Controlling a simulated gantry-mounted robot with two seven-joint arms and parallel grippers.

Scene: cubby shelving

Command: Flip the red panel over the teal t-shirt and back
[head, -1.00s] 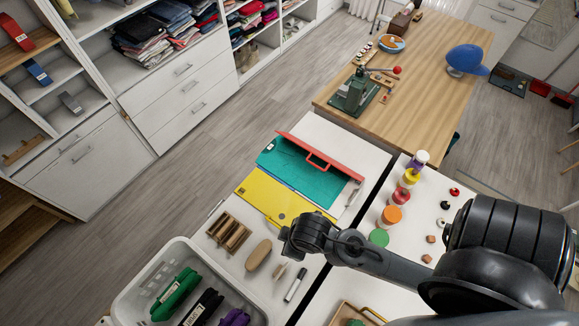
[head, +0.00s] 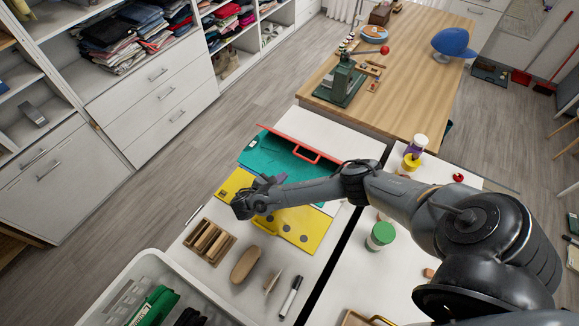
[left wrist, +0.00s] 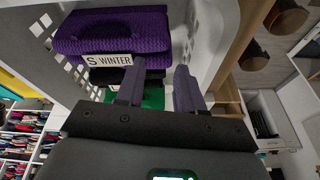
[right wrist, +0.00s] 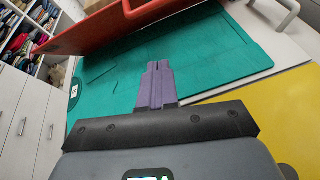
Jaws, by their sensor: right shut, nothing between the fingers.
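The red panel (head: 318,145) stands tilted up along the far edge of the folding board, with its handle (head: 305,156) near the middle. It also shows at the upper left of the right wrist view (right wrist: 75,36). The teal t-shirt (head: 268,153) lies flat, with fold lines visible in the right wrist view (right wrist: 205,50). My right gripper (head: 270,181) is shut and empty over the border of the teal cloth and the yellow panel (head: 305,228), its fingertips (right wrist: 157,66) pointing toward the red panel, apart from it. My left gripper (left wrist: 158,88) is open beside a purple bundle (left wrist: 110,30).
A white bin (head: 150,262) with labelled bundles stands at the front left. A wooden holder (head: 210,240), brush (head: 245,265) and marker (head: 291,297) lie nearer me.

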